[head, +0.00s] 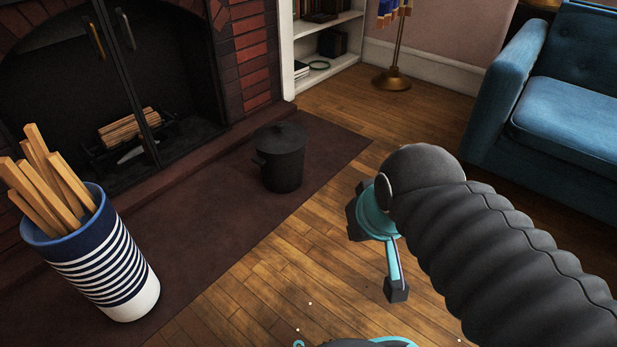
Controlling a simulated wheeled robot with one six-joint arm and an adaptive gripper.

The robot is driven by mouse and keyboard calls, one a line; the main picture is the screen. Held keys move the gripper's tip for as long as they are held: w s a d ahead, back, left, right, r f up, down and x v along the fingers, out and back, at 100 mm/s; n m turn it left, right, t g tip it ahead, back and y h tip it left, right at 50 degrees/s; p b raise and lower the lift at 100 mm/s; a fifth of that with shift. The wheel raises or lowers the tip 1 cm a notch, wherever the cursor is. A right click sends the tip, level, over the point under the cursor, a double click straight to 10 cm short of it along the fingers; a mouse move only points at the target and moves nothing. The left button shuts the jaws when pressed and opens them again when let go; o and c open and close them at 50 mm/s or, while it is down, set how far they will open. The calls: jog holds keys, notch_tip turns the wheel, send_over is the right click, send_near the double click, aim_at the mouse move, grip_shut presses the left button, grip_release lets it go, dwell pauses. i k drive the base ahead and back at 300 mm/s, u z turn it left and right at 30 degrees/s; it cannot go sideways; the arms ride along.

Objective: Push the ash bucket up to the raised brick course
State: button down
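The ash bucket (282,165) is a black, lidded, upright pail with a small handle on its left side. It stands on the dark hearth slab (215,215), right of the fireplace opening. The raised brick course (190,168) is the low dark step along the fireplace front. A strip of hearth shows between it and the bucket. My gripper (376,256), dark with teal parts, is over the wood floor to the right of and nearer than the bucket, apart from it. Its fingers look spread with nothing seen between them; my arm hides part of it.
A blue-and-white striped container (105,275) of wood sticks stands on the hearth at left. A blue sofa (560,110) is at right. A white bookshelf (325,65) and a brass lamp base (392,78) are at the back. Wood floor (270,285) between is clear.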

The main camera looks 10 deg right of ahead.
aim_at(283, 174)
jog(key=z, duration=0.5)
jog(key=k, duration=1.2)
jog(key=u, duration=0.25)
jog(key=i, duration=0.6)
jog(key=u, duration=0.9)
jog(key=i, duration=0.65)
jog(key=z, duration=0.45)
jog(key=i, duration=0.85)
jog(key=z, duration=0.7)
